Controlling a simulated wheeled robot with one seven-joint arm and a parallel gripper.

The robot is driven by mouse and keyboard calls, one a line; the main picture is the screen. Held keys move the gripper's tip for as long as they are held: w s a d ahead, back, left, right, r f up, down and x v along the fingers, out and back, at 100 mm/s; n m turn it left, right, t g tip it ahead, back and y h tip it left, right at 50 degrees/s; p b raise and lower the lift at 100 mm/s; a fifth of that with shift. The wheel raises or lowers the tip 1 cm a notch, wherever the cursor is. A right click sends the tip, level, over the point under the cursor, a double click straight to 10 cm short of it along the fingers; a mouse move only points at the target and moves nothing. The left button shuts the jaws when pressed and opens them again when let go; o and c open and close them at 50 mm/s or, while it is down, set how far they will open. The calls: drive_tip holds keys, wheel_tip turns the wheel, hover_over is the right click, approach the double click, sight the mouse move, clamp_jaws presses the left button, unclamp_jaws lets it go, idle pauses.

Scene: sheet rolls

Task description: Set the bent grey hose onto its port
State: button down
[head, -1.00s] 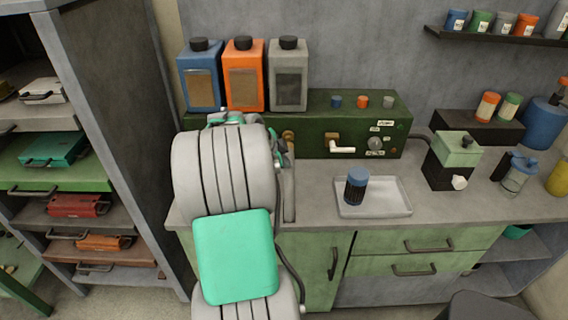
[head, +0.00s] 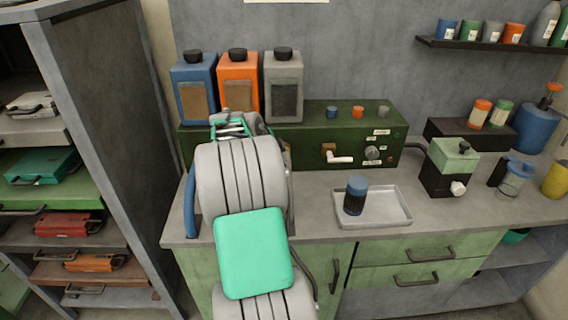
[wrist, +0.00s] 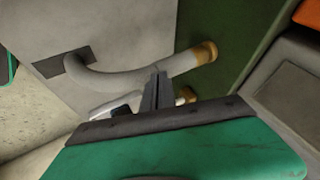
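In the wrist view the bent grey hose (wrist: 110,80) rises from a dark rectangular opening (wrist: 76,64) in the counter and curves toward the green panel (wrist: 228,60). Its far end meets a brass collar (wrist: 205,52) at the panel; I cannot tell whether it is fully seated. My gripper (wrist: 158,80) has its dark fingers close together, with the tips at the hose's near side, short of the collar. They look shut, with nothing clearly between them.
A white-handled valve (head: 340,159) sits on the green box (head: 300,145), right of my arm. Bottles (head: 238,85) stand behind. A tray (head: 398,206) with a blue-capped jar (head: 355,196) lies to the right.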

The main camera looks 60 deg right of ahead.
drive_tip(key=s+a+r+b, duration=0.2)
drive_tip(key=a+r, duration=0.6)
drive_tip(key=a, duration=0.1)
drive_tip(key=shift+b, duration=0.35)
